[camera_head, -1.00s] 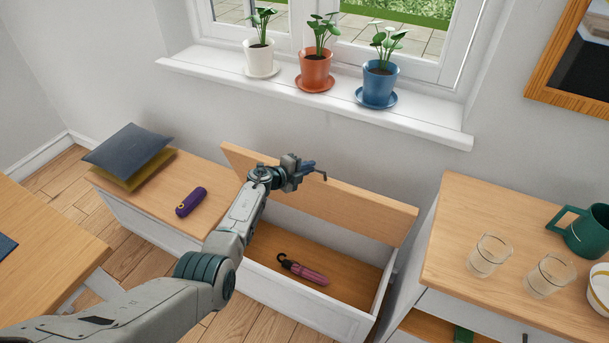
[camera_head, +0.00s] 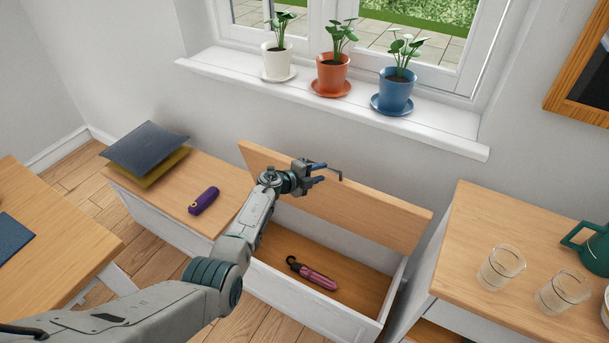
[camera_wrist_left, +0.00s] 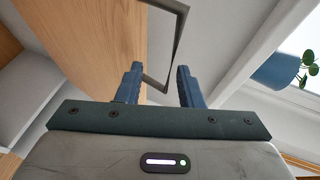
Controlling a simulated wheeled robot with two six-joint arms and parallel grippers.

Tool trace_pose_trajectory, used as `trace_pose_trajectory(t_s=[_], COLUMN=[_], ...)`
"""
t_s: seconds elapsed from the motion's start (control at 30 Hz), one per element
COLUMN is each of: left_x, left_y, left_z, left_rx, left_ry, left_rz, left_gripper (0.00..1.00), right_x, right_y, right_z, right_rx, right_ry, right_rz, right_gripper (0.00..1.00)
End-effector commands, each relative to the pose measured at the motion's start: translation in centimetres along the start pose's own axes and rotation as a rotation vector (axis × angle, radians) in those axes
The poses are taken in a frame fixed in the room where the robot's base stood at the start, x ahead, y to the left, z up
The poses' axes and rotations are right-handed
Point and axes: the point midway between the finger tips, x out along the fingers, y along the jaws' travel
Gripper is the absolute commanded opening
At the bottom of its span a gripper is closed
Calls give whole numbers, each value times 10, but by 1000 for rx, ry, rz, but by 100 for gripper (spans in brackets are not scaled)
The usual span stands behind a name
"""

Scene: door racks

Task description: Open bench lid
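The bench lid (camera_head: 375,213) is a light wood panel standing raised along the back of the white bench box, close to the wall. Below it the compartment (camera_head: 352,273) is open, with a pink umbrella (camera_head: 312,273) inside. My left gripper (camera_head: 325,174) is at the lid's upper edge. In the left wrist view, the lid (camera_wrist_left: 95,40) is at the left and the two blue fingers (camera_wrist_left: 158,84) stand apart. A thin dark bent handle (camera_wrist_left: 176,45) reaches to the gap between them, with no clear grip on it. My right gripper is not in view.
A purple object (camera_head: 203,200) and stacked cushions (camera_head: 148,152) lie on the bench's fixed left part. A sill (camera_head: 350,103) with potted plants is above the lid. A cabinet (camera_head: 470,230) with glasses stands at the right, a table (camera_head: 50,235) at the left.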

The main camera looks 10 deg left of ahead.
Motion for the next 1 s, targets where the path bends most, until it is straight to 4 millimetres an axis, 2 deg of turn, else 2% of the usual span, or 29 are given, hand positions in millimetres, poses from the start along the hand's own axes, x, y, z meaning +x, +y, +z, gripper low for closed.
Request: trace_pose_trajectory(t_s=[0.07, 0.23, 0.5, 0.7, 1.0], left_x=[-14, -43, -81, -93, -94], left_y=[0, -1, 0, -1, -1], left_z=[0, 0, 1, 0, 0], left_rx=[2, 4, 3, 2, 1], left_ry=[-2, -3, -3, -1, -1], left_rz=[4, 3, 1, 0, 1], left_gripper=[32, 32, 32, 32, 32], right_x=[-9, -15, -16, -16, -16], right_y=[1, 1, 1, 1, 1], right_z=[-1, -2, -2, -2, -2], right_rx=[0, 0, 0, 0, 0], right_ry=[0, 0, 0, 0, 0], right_rz=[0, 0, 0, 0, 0], right_gripper=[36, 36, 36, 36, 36])
